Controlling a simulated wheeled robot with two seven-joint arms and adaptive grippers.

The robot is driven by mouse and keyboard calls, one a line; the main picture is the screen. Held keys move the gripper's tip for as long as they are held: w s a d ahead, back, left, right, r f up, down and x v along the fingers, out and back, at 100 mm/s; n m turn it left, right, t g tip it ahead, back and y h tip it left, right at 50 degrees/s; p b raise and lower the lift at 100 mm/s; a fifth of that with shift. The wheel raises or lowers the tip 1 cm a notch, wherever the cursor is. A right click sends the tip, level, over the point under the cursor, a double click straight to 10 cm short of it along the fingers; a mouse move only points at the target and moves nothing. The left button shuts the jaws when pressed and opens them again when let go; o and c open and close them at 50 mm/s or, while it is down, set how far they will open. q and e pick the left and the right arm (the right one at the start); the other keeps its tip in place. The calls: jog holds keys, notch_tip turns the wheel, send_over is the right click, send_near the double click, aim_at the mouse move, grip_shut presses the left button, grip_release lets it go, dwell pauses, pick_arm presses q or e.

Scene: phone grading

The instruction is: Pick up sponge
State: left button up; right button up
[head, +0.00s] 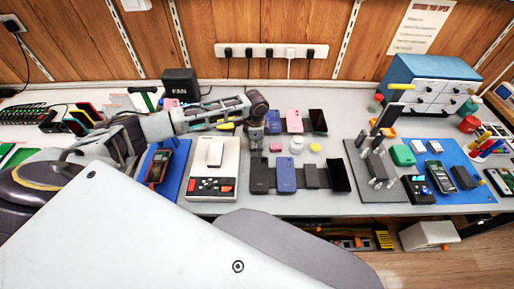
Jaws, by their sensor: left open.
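My left gripper (257,142) comes in from the left and points down over the middle of the workbench, open, above the row of phones. A small yellow piece (315,148) lies on the bench to its right, and a small pink block (275,148) lies closer beside the gripper. Either could be the sponge; they are too small to tell. A white round container (296,145) stands between them. The gripper looks apart from all of these. The spot directly under its fingers is partly hidden. My right gripper is not in view.
A dark phone (260,175) and a blue phone (287,176) lie in front of the gripper. A white device (213,168) stands to the left. A stand with metal posts (375,165) and a blue mat (450,172) are at right. A power strip (271,51) is on the wall.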

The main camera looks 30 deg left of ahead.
aim_at(256, 146)
pick_arm(q)
jog(key=c, duration=0.8)
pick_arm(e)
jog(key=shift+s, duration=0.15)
pick_arm(q)
jog(key=shift+r, duration=0.15)
notch_tip(256, 146, up, 9)
jog(key=shift+f, duration=0.1)
jog(key=shift+r, duration=0.5)
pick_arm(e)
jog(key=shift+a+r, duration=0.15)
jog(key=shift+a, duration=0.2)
pick_arm(q)
jog(key=shift+o, duration=0.5)
